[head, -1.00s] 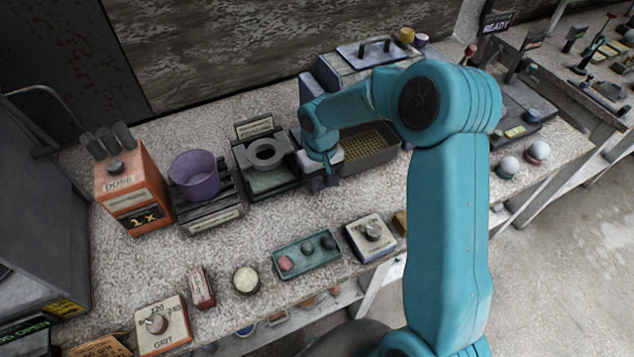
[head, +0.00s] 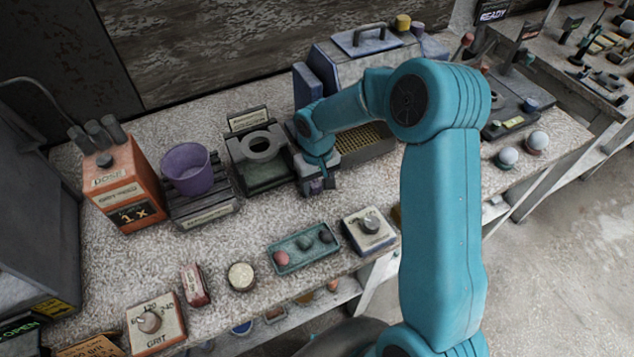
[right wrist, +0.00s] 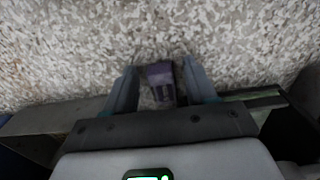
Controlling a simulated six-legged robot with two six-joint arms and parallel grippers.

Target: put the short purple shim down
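The short purple shim (right wrist: 160,82) lies between the two fingers of my right gripper (right wrist: 160,88) in the right wrist view, with narrow gaps on both sides. The fingers are apart and do not appear to press on it. In the head view a bit of purple shim (head: 316,186) shows at the tips of my right gripper (head: 316,180), low over the speckled counter (head: 375,195). Whether its underside touches the counter is hard to tell. My left gripper is out of view.
Left of the gripper stand a ring-topped holder (head: 240,165), a purple cup (head: 188,168) on a slatted rack (head: 215,205) and an orange dose box (head: 125,185). A gridded bin (head: 380,146) is behind at right. A green tray (head: 292,262) of balls lies in front. Counter between is clear.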

